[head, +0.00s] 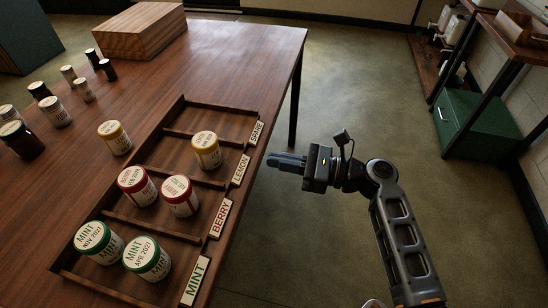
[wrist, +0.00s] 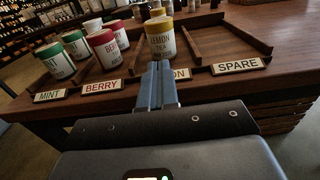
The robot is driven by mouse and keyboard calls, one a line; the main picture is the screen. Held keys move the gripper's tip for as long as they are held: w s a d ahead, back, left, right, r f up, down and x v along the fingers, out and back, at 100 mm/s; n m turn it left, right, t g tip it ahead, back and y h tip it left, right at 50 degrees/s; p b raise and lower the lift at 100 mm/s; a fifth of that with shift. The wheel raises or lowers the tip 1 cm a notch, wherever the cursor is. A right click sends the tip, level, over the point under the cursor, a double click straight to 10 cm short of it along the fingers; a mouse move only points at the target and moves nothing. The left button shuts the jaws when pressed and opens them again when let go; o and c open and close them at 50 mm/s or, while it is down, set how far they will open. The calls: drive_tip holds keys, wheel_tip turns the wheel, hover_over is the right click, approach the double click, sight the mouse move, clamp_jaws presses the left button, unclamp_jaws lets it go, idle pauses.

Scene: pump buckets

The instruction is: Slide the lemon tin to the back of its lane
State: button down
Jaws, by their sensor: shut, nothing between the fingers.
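The lemon tin (head: 206,150), yellow-lidded with a cream label, stands upright near the front of the LEMON lane, close to its label (head: 240,170). Bare lane floor lies behind it. In the wrist view the lemon tin (wrist: 160,40) stands straight ahead, beyond my fingertips. My gripper (head: 287,161) is shut and empty, off the table's right edge and in front of the lane, apart from the tin. In the wrist view its fingers (wrist: 156,85) point at the tin and hide part of the LEMON label.
The wooden rack (head: 183,99) also holds two red tins in BERRY and two green tins in MINT; the SPARE lane is empty. Another yellow tin (head: 115,138) stands on the table behind the rack. Several jars and a wooden box (head: 140,32) are farther back.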

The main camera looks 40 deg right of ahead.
sight(218, 150)
drive_tip(key=x, duration=1.1)
drive_tip(key=shift+w+a+p, duration=0.1)
drive_tip(key=shift+w+p, duration=0.05)
drive_tip(key=shift+p, duration=0.2)
drive_tip(key=x, duration=1)
drive_tip(key=shift+w+a+f+b, duration=0.1)
drive_tip(key=shift+w+a+b, duration=0.1)
drive_tip(key=shift+b, duration=0.15)
